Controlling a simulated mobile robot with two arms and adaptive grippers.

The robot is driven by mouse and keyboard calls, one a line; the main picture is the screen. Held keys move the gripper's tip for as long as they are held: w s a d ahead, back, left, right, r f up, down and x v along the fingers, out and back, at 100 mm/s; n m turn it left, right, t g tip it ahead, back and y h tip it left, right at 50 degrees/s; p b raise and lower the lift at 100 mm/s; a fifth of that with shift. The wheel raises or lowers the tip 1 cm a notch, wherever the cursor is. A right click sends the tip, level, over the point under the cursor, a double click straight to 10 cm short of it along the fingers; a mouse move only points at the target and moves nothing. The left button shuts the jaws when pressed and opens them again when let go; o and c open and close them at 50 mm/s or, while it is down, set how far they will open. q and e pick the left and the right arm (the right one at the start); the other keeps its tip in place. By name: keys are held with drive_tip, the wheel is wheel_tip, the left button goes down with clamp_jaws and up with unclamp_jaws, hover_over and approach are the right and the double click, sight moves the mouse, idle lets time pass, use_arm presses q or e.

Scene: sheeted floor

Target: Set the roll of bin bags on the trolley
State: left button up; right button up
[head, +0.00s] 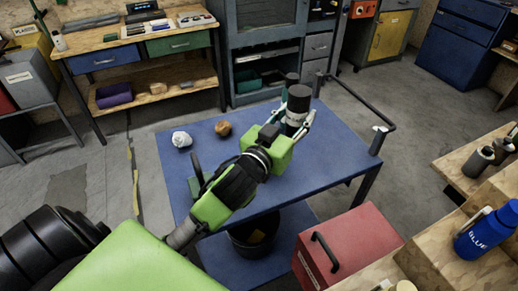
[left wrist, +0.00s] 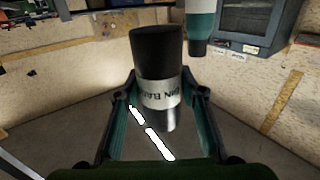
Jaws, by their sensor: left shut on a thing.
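The roll of bin bags (head: 299,98) is a black cylinder with a pale label, held upright. In the left wrist view, the roll (left wrist: 154,55) stands between the fingers and its label reads "BIN BA…". My left gripper (head: 296,121) is shut on the roll, over the far part of the trolley. The trolley (head: 325,165) has a blue top and a dark push handle at its right end. I cannot tell whether the roll's base touches the top. My right gripper is not in view.
A white crumpled item (head: 181,139) and a brown lump (head: 223,128) lie on the trolley's left part. A dark bin (head: 255,238) sits on its lower shelf. A red box (head: 345,245) stands in front, and wooden steps with a blue bottle (head: 487,230) are at right.

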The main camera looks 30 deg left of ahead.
sight(293, 103)
use_arm(q)
drive_tip(key=shift+w+a+r+y, duration=0.3)
drive_tip(key=shift+w+a+r, duration=0.6)
drive_tip(key=shift+a+r, duration=0.05)
drive_tip(key=shift+w+a+r, duration=0.15)
drive_tip(key=shift+w+a, duration=0.05)
drive_tip(key=shift+w+d, duration=0.15)
drive_tip(key=d, duration=0.1)
drive_tip(key=d+f, duration=0.1)
drive_tip(key=d, duration=0.1)
drive_tip(key=shift+w+f+n, duration=0.25)
drive_tip(key=shift+w+n, duration=0.05)
drive_tip(key=shift+w, duration=0.1)
drive_tip(key=w+d+f, duration=0.1)
drive_tip(key=d+f, duration=0.2)
drive_tip(key=w+d+f, duration=0.1)
drive_tip(key=d+f, duration=0.3)
drive_tip(key=w+d+f+b, duration=0.1)
drive_tip(key=d+f, duration=0.2)
drive_tip(key=f, duration=0.1)
drive_tip(key=shift+d+f, duration=0.15)
drive_tip(key=shift+f, duration=0.1)
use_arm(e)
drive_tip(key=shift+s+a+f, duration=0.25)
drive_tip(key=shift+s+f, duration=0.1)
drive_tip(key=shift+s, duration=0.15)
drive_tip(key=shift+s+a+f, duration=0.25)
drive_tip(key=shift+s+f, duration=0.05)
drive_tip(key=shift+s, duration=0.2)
